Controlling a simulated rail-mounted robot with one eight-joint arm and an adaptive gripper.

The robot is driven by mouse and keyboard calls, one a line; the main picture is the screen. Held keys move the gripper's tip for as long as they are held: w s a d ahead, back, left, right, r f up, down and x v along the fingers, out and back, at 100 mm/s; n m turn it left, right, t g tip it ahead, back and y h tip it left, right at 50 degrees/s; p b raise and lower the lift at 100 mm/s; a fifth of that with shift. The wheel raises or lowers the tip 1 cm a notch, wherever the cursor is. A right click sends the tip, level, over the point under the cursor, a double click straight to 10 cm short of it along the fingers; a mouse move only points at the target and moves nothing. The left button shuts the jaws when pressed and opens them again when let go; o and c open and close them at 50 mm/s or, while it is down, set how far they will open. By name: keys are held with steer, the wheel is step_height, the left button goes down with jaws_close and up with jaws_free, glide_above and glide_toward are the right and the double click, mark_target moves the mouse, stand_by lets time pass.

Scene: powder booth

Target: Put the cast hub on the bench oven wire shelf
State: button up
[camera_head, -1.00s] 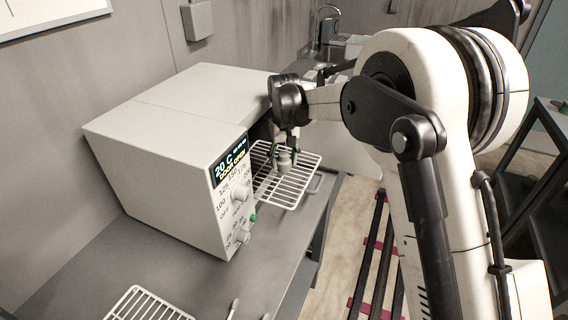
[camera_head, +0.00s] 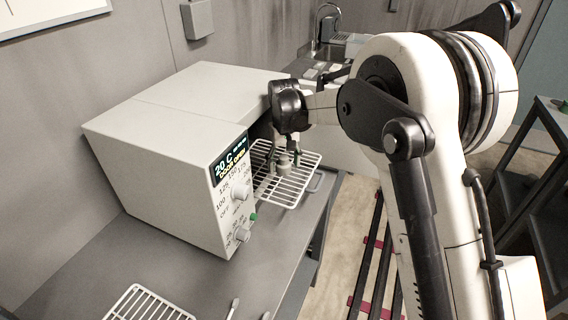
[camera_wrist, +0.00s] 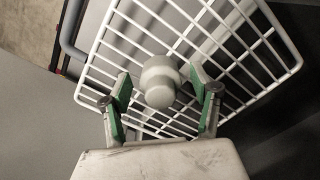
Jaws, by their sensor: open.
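The cast hub (camera_wrist: 160,82) is a small grey stepped round piece. It stands on the white wire shelf (camera_wrist: 105,50), which juts out of the bench oven (camera_head: 170,140). My gripper (camera_wrist: 162,92) is open, with its green-padded fingers on either side of the hub and gaps visible between pads and hub. In the head view my gripper (camera_head: 286,153) points down over the shelf, and the hub (camera_head: 284,163) shows just below it, partly hidden. The wire shelf (camera_head: 300,185) shows there too. The oven display reads 20 C and door open.
A second wire rack (camera_head: 145,305) lies on the grey bench (camera_head: 150,255) at the front, near small light-coloured tools. A sink with a tap (camera_head: 325,35) is at the back. A dark rack (camera_head: 540,170) stands at the right.

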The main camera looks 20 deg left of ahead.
mark_target(285, 158)
step_height(285, 158, up, 12)
steer(key=shift+b, duration=0.55)
steer(key=shift+r, duration=0.1)
steer(key=s+d+r+m+t, duration=0.1)
steer(key=s+d+r, duration=0.25)
steer(key=d, duration=0.45)
steer(key=s+d+r+m+t+y, duration=0.1)
steer(key=s+d+r+m, duration=0.2)
steer(key=d, duration=0.6)
steer(key=s+d+r+t, duration=0.1)
steer(key=s+d+r, duration=0.25)
steer(key=d, duration=0.45)
steer(key=s+d+f+m+t, duration=0.2)
steer(key=s+d+f, duration=0.1)
steer(key=s+d, duration=0.6)
steer(key=s+d+f+m+t+h, duration=0.1)
steer(key=s+d+f, duration=0.3)
steer(key=s+d, duration=0.5)
steer(key=s+m+t, duration=0.1)
steer(key=s, duration=0.2)
steer(key=shift+d, duration=0.15)
